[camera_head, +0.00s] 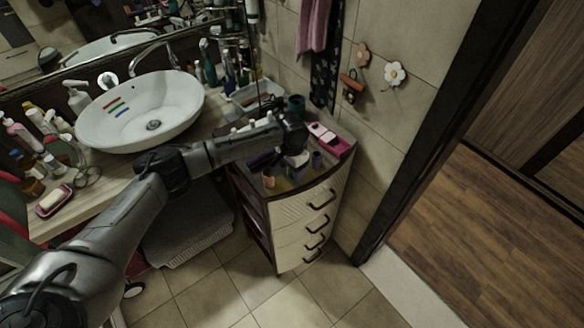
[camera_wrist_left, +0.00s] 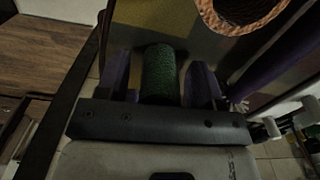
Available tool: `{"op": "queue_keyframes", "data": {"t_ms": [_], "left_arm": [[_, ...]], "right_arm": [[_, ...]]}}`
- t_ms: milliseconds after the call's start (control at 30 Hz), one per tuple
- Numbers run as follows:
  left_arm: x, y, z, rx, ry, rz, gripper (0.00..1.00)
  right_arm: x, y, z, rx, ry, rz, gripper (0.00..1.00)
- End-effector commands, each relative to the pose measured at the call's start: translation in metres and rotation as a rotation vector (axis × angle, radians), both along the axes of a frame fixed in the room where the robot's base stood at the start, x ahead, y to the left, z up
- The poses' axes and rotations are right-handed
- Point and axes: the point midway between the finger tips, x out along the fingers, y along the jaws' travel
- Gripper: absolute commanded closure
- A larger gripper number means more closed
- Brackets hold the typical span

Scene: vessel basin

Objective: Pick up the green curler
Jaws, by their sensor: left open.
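The green curler (camera_wrist_left: 160,73) is a dark green, rough cylinder in the left wrist view. It lies between the two fingers of my left gripper (camera_wrist_left: 161,78), with a narrow gap visible on each side. The gripper is open. In the head view my left gripper (camera_head: 296,159) is low over the top of the small drawer cabinet (camera_head: 300,205), and I cannot make out the curler under it. My right gripper is in neither view.
An orange-brown ring-shaped end (camera_wrist_left: 243,12) is close by at the upper right of the wrist view. A purple curler (camera_head: 317,160) and a pink box (camera_head: 331,140) are on the cabinet top. The white basin (camera_head: 140,108) is to the left; the tiled wall is behind.

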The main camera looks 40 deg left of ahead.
Motion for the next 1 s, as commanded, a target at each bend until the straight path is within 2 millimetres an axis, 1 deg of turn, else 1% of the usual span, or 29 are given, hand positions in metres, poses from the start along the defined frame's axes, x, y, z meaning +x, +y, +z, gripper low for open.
{"op": "queue_keyframes", "data": {"t_ms": [67,100,633,867,1000], "left_arm": [[0.0000,-0.0001,0.0001,0.000,0.000,0.000,0.39],[0.0001,-0.0001,0.0002,0.000,0.000,0.000,0.41],[0.0001,-0.0001,0.0006,0.000,0.000,-0.001,0.91],[0.0002,-0.0001,0.0011,0.000,0.000,0.000,0.91],[0.0005,-0.0002,0.0067,0.000,-0.001,-0.001,0.91]], "right_arm": [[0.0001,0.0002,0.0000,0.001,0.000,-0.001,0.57],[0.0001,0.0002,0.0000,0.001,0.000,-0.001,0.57],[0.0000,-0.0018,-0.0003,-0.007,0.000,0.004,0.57],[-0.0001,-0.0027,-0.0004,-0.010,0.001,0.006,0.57],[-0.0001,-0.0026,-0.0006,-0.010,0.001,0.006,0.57]]}}
